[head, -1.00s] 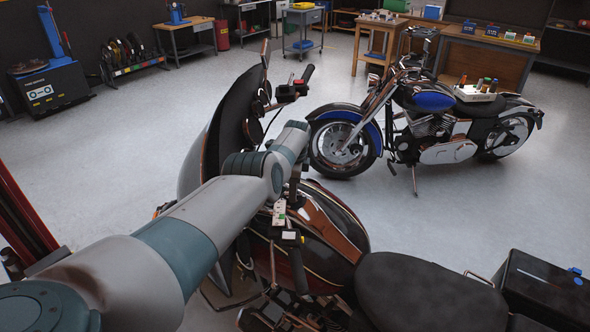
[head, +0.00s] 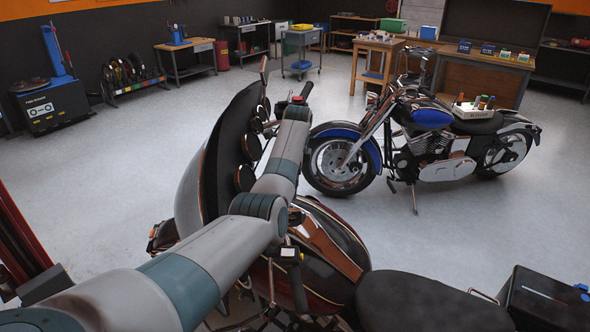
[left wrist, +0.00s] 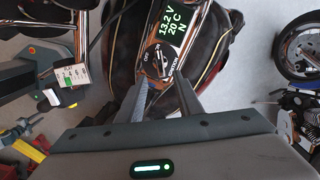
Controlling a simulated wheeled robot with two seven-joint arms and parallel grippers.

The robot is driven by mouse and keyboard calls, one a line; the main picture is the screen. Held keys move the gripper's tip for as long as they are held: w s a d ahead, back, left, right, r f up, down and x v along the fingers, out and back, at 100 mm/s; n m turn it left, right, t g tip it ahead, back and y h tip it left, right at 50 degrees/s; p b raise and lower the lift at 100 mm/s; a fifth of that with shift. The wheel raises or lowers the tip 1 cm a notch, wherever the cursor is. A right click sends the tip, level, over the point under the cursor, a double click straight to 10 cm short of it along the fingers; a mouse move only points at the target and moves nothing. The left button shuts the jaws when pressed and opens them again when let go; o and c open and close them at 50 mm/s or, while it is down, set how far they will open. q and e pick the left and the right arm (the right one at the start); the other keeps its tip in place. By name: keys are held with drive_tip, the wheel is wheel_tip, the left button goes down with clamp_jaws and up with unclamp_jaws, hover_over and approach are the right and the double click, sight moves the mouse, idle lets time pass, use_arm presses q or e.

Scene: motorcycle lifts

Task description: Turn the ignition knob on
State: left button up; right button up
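The ignition knob (left wrist: 158,61) is a round black dial with a pale pointer mark. It sits on the motorcycle's console in the left wrist view, with OFF, ON and IGNITION lettering around it. A lit display (left wrist: 175,22) beside it reads 13.2 V, 20 C, N. My left gripper (left wrist: 163,86) is open, its two fingers apart just below the knob in the picture. I cannot tell whether either finger touches it. In the head view my left arm reaches over the near motorcycle (head: 330,250) and hides the knob and gripper. My right gripper is in no view.
A white labelled tag (left wrist: 72,75) is left of the gripper.

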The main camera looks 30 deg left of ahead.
use_arm(q)
wheel_tip(320, 180, up, 8)
drive_tip(key=b, duration=0.2)
drive_tip(key=shift+s+d+f, duration=0.15)
drive_tip(key=shift+s+d, duration=0.05)
drive_tip(key=shift+d, duration=0.15)
drive_tip(key=shift+f, duration=0.1)
